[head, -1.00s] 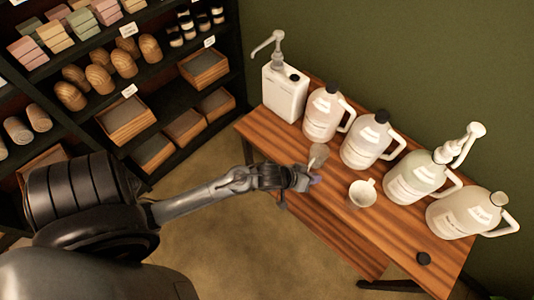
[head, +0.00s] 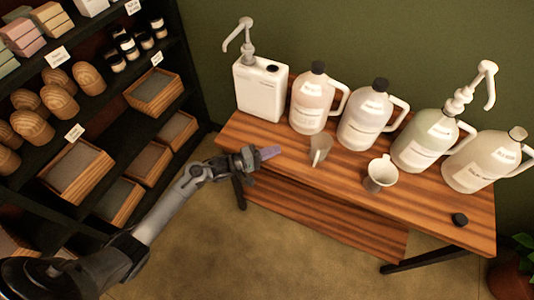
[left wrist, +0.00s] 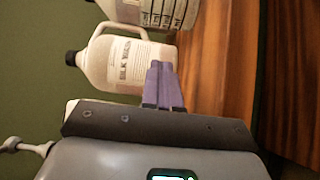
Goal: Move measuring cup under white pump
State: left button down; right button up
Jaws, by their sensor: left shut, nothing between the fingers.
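A small translucent cup (head: 320,150) stands on the wooden table in front of the first jug in the head view. A white cup with a handle (head: 380,174) stands to its right. I cannot tell for sure which is the measuring cup. Another white pump (head: 472,86) stands on a pale green jug (head: 424,142). My left gripper (head: 270,153) is shut and empty at the table's left front, left of the translucent cup. Its purple fingers (left wrist: 163,84) show together in the left wrist view.
Black-capped jugs (head: 317,105) (head: 366,118) and another jug (head: 484,160) line the table's back. A black cap (head: 459,219) lies near the right front edge. A stocked shelf (head: 98,115) stands left. The table's front strip is mostly clear.

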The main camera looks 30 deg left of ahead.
aim_at(318, 152)
pick_arm(q)
jog(key=x, duration=0.6)
jog(key=shift+w+d+b, duration=0.1)
jog(key=shift+w+b, duration=0.1)
jog(key=shift+b, duration=0.2)
jog(key=shift+w+d, duration=0.2)
jog(key=shift+d, duration=0.9)
jog(key=shift+w+d, duration=0.15)
jog(key=shift+d, duration=0.7)
